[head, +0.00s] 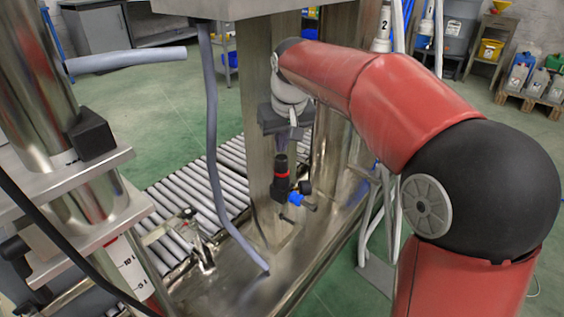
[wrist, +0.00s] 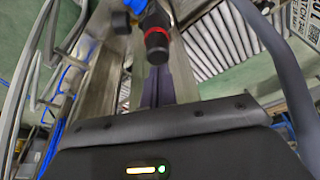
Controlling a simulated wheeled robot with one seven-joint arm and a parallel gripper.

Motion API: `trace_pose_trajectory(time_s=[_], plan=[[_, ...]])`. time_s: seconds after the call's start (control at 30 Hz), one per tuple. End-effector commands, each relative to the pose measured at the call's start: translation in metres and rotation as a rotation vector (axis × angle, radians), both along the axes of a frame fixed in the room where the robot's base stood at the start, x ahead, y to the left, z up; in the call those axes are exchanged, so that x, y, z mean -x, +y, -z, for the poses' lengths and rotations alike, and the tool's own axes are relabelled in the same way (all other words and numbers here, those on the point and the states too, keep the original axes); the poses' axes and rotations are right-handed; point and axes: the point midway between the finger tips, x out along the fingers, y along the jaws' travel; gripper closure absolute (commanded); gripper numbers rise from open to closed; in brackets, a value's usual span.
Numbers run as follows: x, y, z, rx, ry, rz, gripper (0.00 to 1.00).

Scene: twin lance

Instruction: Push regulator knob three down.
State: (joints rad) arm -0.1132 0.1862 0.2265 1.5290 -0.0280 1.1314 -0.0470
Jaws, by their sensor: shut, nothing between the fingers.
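One regulator shows in the head view, with a black knob (head: 281,164), a red ring below it and a blue fitting (head: 297,198) at its side. It stands upright beside the steel column. I see no number on it. In the wrist view the knob (wrist: 157,43) appears at top centre, just past the ends of my fingers. My gripper (wrist: 157,88) is shut and empty, its dark fingers together. In the head view my gripper (head: 287,130) is above the knob, its fingertips hard to make out. I cannot tell whether they touch the knob.
The steel column (head: 262,150) stands close behind the regulator. A grey hose (head: 213,150) hangs to its left. A roller conveyor (head: 180,200) runs behind and left. The steel base plate (head: 300,255) lies below. Shelves and canisters are far back right.

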Motion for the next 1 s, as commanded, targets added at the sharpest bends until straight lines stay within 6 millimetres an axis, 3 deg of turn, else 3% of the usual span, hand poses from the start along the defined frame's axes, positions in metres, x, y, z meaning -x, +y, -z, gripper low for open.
trace_pose_trajectory(time_s=[1.0], plan=[[0.000,0.000,0.019,0.000,0.001,0.000,1.00]])
